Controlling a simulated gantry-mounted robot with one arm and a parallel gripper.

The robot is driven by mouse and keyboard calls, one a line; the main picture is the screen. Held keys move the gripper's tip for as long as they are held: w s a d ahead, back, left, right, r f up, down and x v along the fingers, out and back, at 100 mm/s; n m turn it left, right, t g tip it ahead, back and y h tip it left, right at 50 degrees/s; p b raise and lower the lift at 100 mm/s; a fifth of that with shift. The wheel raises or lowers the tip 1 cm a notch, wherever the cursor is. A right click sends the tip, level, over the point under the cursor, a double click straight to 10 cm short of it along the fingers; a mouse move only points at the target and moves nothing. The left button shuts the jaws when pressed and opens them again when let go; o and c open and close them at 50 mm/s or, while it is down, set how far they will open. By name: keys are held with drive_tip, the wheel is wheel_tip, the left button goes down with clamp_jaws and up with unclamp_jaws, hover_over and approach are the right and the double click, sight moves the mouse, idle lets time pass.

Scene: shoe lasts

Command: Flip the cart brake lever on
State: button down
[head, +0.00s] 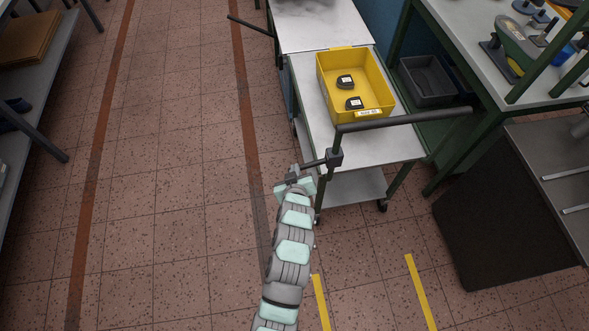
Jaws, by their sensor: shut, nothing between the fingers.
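The cart (390,147) has a white top, green legs and a dark push handle (410,118) across its near end. A dark block (334,158) sits at the left end of the handle. A short dark lever (316,163) sticks out from it to the left, over the floor. My gripper (296,172) is at the end of my arm, right beside the lever's outer end. It looks shut, with nothing held. The fingertips are small, and I cannot tell whether they touch the lever.
A yellow bin (325,85) with two dark items stands on the cart. A green-framed workbench (470,50) with a dark crate (428,80) is at the right. A dark cabinet (490,215) stands at the lower right. The tiled floor to the left is clear.

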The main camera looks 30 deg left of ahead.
drive_tip(key=w+a+r+p+v, duration=0.1)
drive_tip(key=r+p+v, duration=0.1)
drive_tip(key=v, duration=1)
drive_tip(key=shift+s+r, duration=0.35)
drive_tip(key=shift+r, duration=0.05)
drive_tip(key=shift+w, duration=0.1)
